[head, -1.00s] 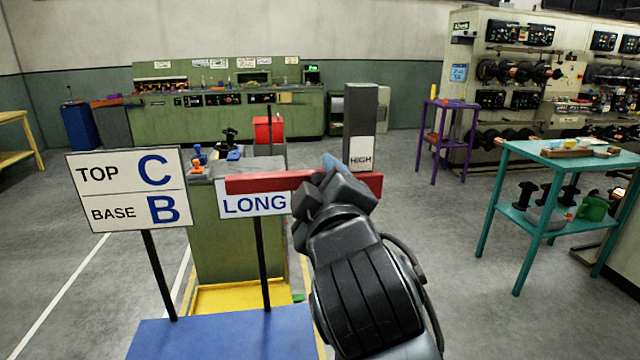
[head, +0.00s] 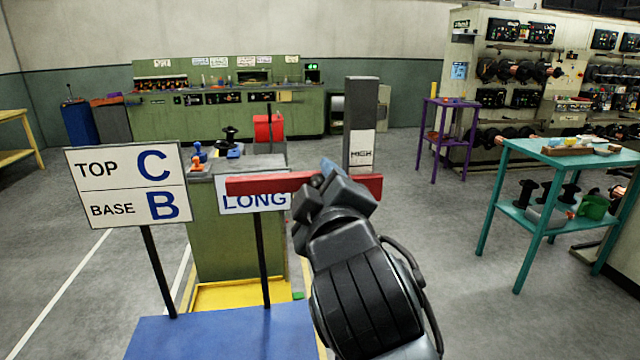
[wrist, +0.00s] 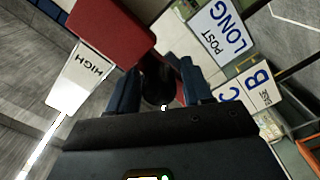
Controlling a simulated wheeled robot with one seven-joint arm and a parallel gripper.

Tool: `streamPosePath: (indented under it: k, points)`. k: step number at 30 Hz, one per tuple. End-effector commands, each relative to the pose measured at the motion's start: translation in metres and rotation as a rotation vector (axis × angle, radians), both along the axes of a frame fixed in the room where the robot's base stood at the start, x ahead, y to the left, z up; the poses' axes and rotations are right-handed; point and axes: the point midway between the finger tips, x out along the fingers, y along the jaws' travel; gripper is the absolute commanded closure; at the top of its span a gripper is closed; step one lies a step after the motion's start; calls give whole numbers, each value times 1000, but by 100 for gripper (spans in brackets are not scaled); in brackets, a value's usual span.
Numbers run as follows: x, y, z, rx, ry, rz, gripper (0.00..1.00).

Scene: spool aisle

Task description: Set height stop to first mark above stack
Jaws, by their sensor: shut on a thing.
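A red bar (head: 268,184) lies nearly level across the middle of the head view and shows in the wrist view (wrist: 110,28). My gripper (head: 328,176) is at the bar. In the wrist view my two dark-blue fingers (wrist: 158,92) are shut around a dark round knob (wrist: 156,82) beside the bar. A grey upright post (head: 362,105) with a white HIGH label (head: 361,148) stands above the bar's right end; its lower part is hidden or out of sight. I cannot make out any marks or a stack.
A POST LONG sign (head: 240,204) is partly covered by the bar. A TOP C, BASE B sign (head: 125,185) stands at left. Behind is a green cabinet (head: 225,240) with small levers on top. A teal table (head: 560,155) stands at right; floor between is clear.

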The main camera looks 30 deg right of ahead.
Motion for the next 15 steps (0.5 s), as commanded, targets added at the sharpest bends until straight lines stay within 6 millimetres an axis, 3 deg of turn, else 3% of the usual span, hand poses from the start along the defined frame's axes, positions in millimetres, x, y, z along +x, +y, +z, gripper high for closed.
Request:
streamPosePath:
  k: [1, 9, 15]
  points:
    - [0, 0, -15, 4, 1, 0, 100]
    - [0, 0, -73, 6, 3, 1, 100]
    - [0, 0, -90, 8, 1, 1, 100]
